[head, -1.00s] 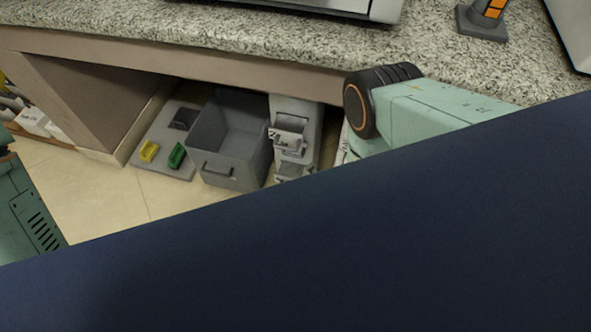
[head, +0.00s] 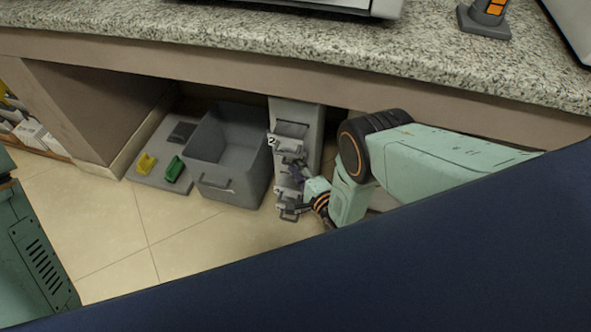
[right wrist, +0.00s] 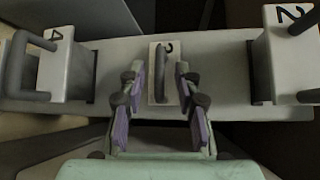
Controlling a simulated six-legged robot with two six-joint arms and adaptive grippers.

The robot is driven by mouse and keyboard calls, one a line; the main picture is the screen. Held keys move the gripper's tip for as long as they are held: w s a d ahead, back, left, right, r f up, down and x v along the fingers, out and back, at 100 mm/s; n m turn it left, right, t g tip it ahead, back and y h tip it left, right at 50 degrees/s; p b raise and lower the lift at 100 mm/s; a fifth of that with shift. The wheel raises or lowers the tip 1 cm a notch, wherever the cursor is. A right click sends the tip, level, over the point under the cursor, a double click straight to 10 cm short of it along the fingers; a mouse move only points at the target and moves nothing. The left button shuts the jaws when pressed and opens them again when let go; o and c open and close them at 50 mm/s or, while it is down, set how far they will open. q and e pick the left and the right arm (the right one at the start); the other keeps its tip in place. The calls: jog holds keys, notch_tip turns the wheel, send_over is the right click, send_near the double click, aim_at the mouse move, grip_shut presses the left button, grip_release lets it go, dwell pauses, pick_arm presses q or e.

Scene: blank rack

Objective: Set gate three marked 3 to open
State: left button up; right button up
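The grey rack (head: 311,123) stands on the floor under the counter, with gates stacked down its front. In the right wrist view, gate three (right wrist: 158,54) is a small white plate marked 3 with a dark upright handle (right wrist: 160,76). It sits further back than gate two (right wrist: 288,62), marked 2, and gate four (right wrist: 62,68), marked 4, which stick out on either side. My right gripper (right wrist: 160,95) is open, its purple-padded fingers on both sides of the handle with visible gaps. In the head view my right gripper (head: 294,174) is small at the rack front. My left gripper is out of view.
A grey open bin (head: 226,150) stands just left of the rack. Left of it, a grey board (head: 150,183) holds a yellow piece (head: 146,163) and a green piece (head: 175,169). The granite counter (head: 330,45) overhangs the rack. The tiled floor in front is clear.

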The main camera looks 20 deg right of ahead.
jog(key=shift+w+a, duration=0.1)
jog(key=shift+w, duration=0.1)
jog(key=shift+c, duration=0.4)
grip_shut()
jog(key=shift+s, duration=0.1)
